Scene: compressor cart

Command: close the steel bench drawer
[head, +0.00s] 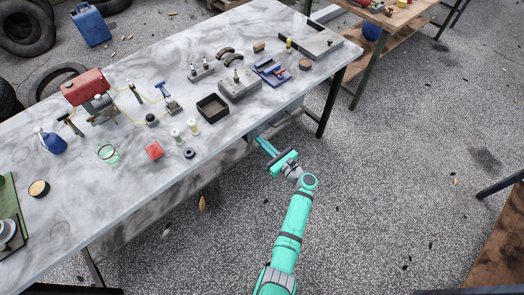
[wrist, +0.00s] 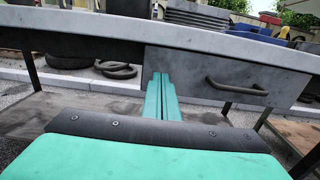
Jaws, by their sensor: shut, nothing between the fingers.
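The steel bench drawer (wrist: 215,78) is a grey front under the bench top, with a dark bar handle (wrist: 237,87) on its right part. In the head view a little of the drawer (head: 283,121) shows below the bench's front edge. I cannot tell exactly how far it stands out. My gripper (head: 261,141) is shut and empty, with its teal fingers together. In the wrist view the fingertips (wrist: 161,77) lie over the left part of the drawer front, left of the handle. Whether they touch it is unclear.
The marble-look bench top (head: 120,190) overhangs the drawer and carries several tools and parts. A dark bench leg (head: 328,103) stands right of the drawer. A second wooden bench (head: 395,25) is at the back right. The speckled floor (head: 400,180) right of my arm is mostly clear.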

